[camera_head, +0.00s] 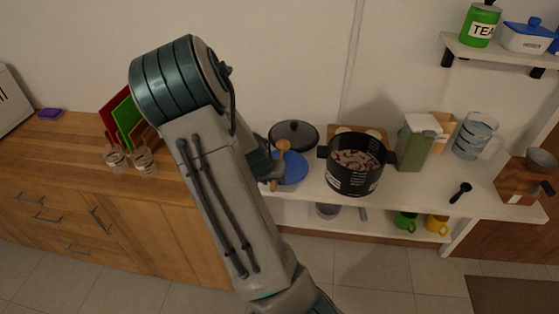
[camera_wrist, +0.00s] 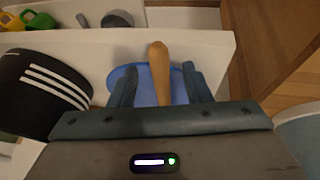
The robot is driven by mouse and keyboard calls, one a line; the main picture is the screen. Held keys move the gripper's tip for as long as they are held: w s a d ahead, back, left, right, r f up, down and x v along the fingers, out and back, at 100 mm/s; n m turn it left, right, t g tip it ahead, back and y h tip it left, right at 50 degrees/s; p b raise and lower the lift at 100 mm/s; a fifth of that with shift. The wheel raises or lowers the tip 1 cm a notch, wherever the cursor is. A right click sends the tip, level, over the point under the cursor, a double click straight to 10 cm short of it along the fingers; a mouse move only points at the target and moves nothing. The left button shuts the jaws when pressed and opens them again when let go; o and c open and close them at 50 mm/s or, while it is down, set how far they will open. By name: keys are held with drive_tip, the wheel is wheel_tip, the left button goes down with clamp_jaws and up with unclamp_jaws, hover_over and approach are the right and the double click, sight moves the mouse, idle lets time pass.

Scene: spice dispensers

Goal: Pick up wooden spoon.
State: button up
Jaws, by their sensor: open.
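The wooden spoon (camera_wrist: 160,72) shows in the wrist view as a light brown handle over a blue plate (camera_wrist: 146,90). My gripper (camera_wrist: 159,80) has its two dark fingers apart, one on each side of the handle, with gaps to both. The gripper body hides the lower part of the spoon. In the head view, the wooden spoon (camera_head: 282,150) stands out over the blue plate (camera_head: 295,168), beside my wrist. My arm hides most of the gripper there.
A green canister (camera_head: 412,148) and a glass jar (camera_head: 473,135) stand farther right. Glasses (camera_head: 145,160) are left of my arm.

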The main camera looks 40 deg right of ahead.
clamp_jaws()
drive_tip(key=shift+r, duration=0.1)
